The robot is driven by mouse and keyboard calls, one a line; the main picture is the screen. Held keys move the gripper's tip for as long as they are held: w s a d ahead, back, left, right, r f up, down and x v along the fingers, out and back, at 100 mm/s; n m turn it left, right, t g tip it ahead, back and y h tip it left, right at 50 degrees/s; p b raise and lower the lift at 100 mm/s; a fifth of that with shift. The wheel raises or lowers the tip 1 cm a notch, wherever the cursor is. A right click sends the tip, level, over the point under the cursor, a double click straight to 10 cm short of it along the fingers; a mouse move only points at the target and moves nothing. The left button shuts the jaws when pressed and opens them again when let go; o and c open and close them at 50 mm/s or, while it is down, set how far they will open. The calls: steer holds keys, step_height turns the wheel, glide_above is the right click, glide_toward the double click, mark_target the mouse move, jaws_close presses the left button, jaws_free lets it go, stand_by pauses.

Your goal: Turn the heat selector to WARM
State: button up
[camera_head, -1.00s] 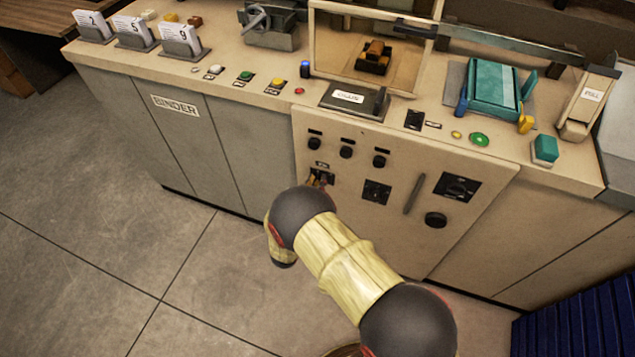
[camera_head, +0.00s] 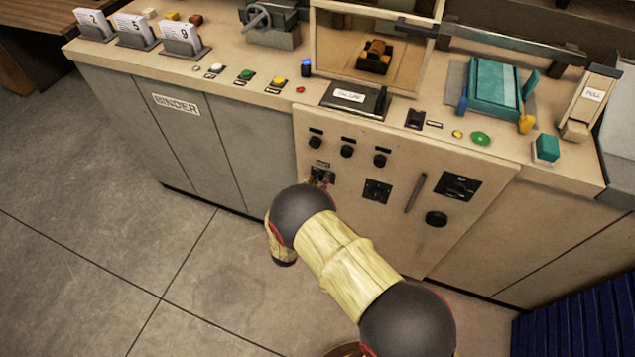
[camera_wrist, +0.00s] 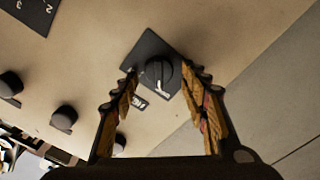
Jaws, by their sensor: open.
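The machine's front panel (camera_head: 400,150) carries several dark knobs and selectors. A round black selector knob with a light pointer mark (camera_wrist: 158,76) sits on a square black plate in the wrist view; its lettering is too small to read, so I cannot tell if it is the heat selector. My gripper (camera_wrist: 165,95) is open, with its two yellow-brown fingers on either side of this knob in the picture. I cannot tell whether they touch it. In the head view my gripper (camera_head: 321,180) is at the leftmost lower selector, mostly hidden by my arm.
Three small knobs (camera_head: 347,151) sit in a row above. Another selector (camera_head: 377,191), a vertical handle (camera_head: 415,193), a larger selector (camera_head: 457,187) and a round knob (camera_head: 436,219) are to the right. The counter above holds buttons and a teal device (camera_head: 494,85). Floor at left is clear.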

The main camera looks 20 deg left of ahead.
steer(key=s+a, duration=0.1)
steer(key=s, duration=1.1)
stand_by(0.5)
